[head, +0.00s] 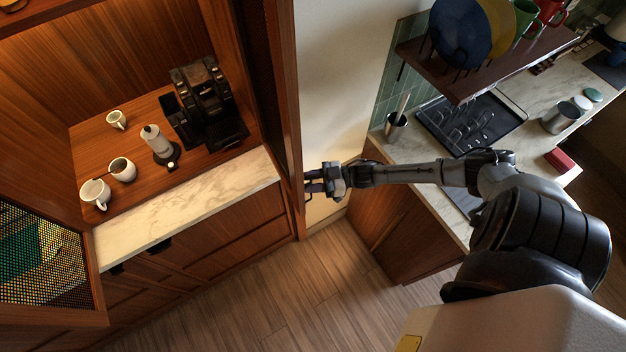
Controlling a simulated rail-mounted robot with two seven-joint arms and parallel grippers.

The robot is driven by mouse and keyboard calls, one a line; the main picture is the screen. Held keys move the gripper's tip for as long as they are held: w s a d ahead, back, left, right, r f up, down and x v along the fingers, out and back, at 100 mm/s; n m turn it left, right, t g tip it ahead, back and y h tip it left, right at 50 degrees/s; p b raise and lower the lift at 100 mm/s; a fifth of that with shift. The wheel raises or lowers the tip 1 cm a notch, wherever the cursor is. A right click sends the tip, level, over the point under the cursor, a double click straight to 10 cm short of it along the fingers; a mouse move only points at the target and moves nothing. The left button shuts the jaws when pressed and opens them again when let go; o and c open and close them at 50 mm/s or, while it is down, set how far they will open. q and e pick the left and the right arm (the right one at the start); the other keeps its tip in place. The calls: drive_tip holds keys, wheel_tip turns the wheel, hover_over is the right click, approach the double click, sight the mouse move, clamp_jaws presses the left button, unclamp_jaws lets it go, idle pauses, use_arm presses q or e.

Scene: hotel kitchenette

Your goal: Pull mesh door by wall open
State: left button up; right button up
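The mesh door by the wall (287,120) is seen nearly edge-on, a tall wooden frame with dark mesh at the right side of the coffee cabinet. It stands out from the cabinet, beside the cream wall. My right gripper (312,184) is on the wall side of this door, with its fingers pointing left at the door's outer frame. The fingers look apart, with a small gap between them. Whether they touch the door or a handle is too small to tell. My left gripper is not in view.
Another mesh door (45,255) stands open at the lower left. A counter with a drying rack (470,120) and a plate shelf (490,60) are at right. The wooden floor (290,300) is clear.

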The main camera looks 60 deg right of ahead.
drive_tip(key=b+v, duration=0.2)
drive_tip(key=v, duration=1.1)
drive_tip(key=shift+s+d, duration=0.25)
drive_tip(key=shift+s, duration=0.05)
